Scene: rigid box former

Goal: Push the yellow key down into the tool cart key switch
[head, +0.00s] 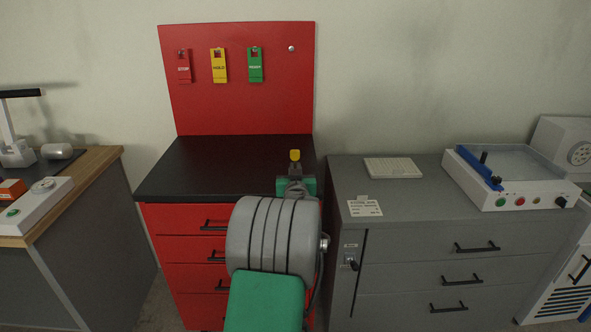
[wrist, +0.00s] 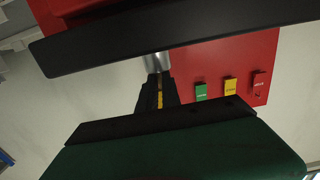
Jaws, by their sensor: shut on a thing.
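My gripper (wrist: 156,78) is shut on the yellow key, and only a thin strip of the key (wrist: 160,98) shows between the dark fingers in the wrist view. A short silver cylinder, seemingly the key switch (wrist: 157,62), sits right at the fingertips, against the black worktop edge. I cannot tell whether the key's tip is inside it.
The red tool cart has a black worktop (head: 215,165), bare on the left. Red, yellow and green tags (head: 219,65) hang on its red back panel (head: 285,100). A grey cabinet (head: 430,215) stands at right with a white-and-blue device (head: 520,180). A wooden-topped bench (head: 85,180) stands at left.

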